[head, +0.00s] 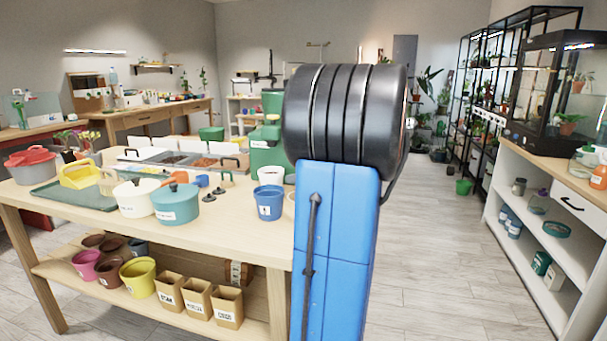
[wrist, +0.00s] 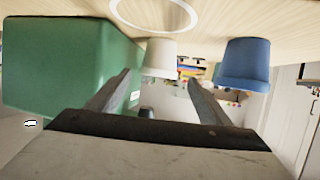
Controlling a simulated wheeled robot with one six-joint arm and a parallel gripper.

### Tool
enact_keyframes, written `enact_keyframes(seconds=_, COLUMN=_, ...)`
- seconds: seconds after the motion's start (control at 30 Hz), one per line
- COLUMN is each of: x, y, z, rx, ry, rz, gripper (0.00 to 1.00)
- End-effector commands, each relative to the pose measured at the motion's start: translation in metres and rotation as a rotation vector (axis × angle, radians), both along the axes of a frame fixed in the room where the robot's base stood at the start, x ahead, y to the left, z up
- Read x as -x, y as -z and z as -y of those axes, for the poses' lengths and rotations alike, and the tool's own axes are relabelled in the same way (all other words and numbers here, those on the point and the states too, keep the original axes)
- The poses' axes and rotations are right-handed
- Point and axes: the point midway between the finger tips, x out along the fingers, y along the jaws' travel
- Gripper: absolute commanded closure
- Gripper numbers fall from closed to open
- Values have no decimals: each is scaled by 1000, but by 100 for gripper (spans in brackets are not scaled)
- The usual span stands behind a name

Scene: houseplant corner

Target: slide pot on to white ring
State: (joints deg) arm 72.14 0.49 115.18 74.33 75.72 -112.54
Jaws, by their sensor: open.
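The wrist view looks upside down, with the tabletop along its top. A white ring (wrist: 153,28) lies flat on the tabletop there; in the head view I cannot make it out clearly beside my arm. A white pot (wrist: 160,58) stands between the ring and my gripper, in line with the gap between the fingers. A blue pot (wrist: 247,62) stands to its right in that view. In the head view the white pot (head: 271,176) is behind the blue pot (head: 269,203). My gripper (wrist: 158,88) is open and empty; my arm hides it in the head view.
A green box (wrist: 70,65) stands close to the left finger in the wrist view. Lidded pots, including a teal one (head: 176,204), stand on the wooden table (head: 235,232). Floor (head: 440,240) is clear between the table and the right-hand shelf unit (head: 545,215).

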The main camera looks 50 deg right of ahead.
Motion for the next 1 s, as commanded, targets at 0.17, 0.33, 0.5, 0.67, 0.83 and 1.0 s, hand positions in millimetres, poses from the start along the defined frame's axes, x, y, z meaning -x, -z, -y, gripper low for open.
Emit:
enact_keyframes(seconds=0.17, x=-17, y=6, z=-4, rx=-1, ry=-4, rz=0, gripper=27)
enact_keyframes(seconds=0.33, x=-42, y=16, z=-9, rx=-2, ry=-3, rz=0, gripper=27)
enact_keyframes(seconds=0.5, x=-67, y=25, z=-14, rx=-1, ry=-4, rz=0, gripper=27)
enact_keyframes(seconds=0.67, x=-90, y=34, z=-19, rx=-1, ry=-5, rz=-1, gripper=27)
enact_keyframes(seconds=0.83, x=-115, y=43, z=-24, rx=-1, ry=-4, rz=-1, gripper=27)
enact_keyframes(seconds=1.0, x=-137, y=51, z=-28, rx=-1, ry=-3, rz=0, gripper=27)
